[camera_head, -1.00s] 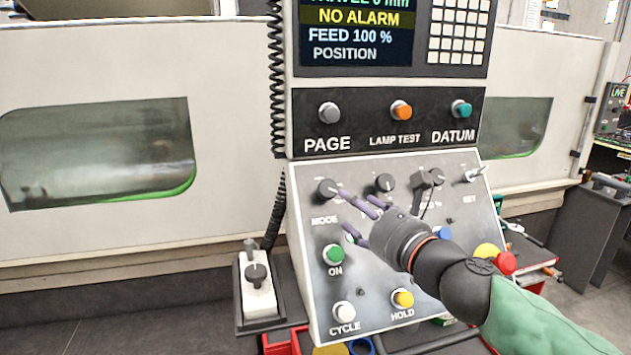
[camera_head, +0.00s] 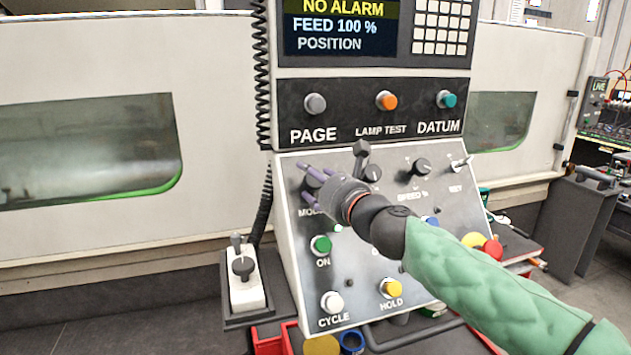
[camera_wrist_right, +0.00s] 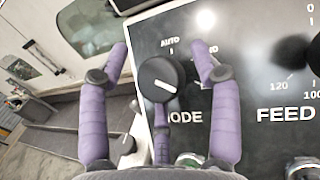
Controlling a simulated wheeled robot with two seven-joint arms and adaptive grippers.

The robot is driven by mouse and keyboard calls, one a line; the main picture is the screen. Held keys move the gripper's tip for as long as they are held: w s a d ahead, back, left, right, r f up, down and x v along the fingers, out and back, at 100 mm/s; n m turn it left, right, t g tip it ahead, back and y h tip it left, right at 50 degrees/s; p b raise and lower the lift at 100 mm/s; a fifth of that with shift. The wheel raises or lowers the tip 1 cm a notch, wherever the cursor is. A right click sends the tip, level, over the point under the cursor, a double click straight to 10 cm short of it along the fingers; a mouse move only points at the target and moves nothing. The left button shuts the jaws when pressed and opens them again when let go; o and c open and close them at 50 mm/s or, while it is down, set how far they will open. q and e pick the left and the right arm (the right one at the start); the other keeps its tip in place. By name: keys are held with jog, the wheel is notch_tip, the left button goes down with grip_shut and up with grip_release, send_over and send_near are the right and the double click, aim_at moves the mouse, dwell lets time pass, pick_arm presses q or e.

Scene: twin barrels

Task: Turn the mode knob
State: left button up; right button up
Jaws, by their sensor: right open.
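The mode knob (camera_wrist_right: 160,78) is a round black knob with a white pointer mark, on the sloped grey panel (camera_head: 297,240). In the wrist view it sits between the fingers of my right gripper (camera_wrist_right: 161,66), which is open with purple fingers to either side and a third below. I cannot tell whether any finger touches it. In the head view, the knob (camera_head: 314,180) and its MODE label are partly hidden behind my right gripper (camera_head: 306,183). AUTO is printed above the knob in the wrist view. My left gripper is not in view.
The green ON button (camera_head: 320,244) is below. A joystick box (camera_head: 243,280) stands left of the panel. PAGE, LAMP TEST and DATUM buttons are above.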

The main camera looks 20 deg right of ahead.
jog(key=c, duration=1.1)
jog(key=shift+r, duration=0.15)
